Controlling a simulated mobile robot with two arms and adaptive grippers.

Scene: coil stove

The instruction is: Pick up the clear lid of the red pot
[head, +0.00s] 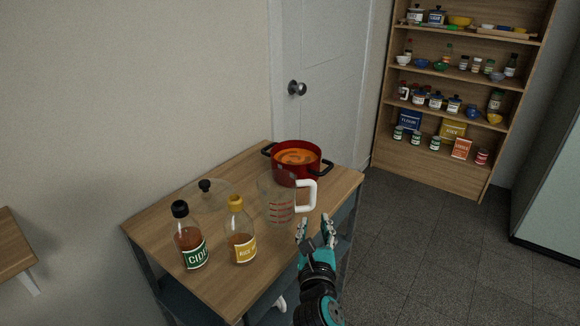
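The red pot (297,171) with black handles stands at the back of a wooden-topped cart, and orange contents show in its open top. The clear lid (205,187) lies on the cart top left of the pot. Its black knob stands out, but its glass is hard to see against the wood. My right gripper (315,222) is near the cart's right edge, fingers apart and empty, with the measuring jug standing between it and the lid. My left gripper is not in view.
A clear measuring jug (278,205) with a white handle stands in front of the pot. A cider bottle (190,240) and a yellow-capped bottle (240,236) stand near the cart's front left, before the lid. A stocked shelf (440,165) is at the back right; the floor between is clear.

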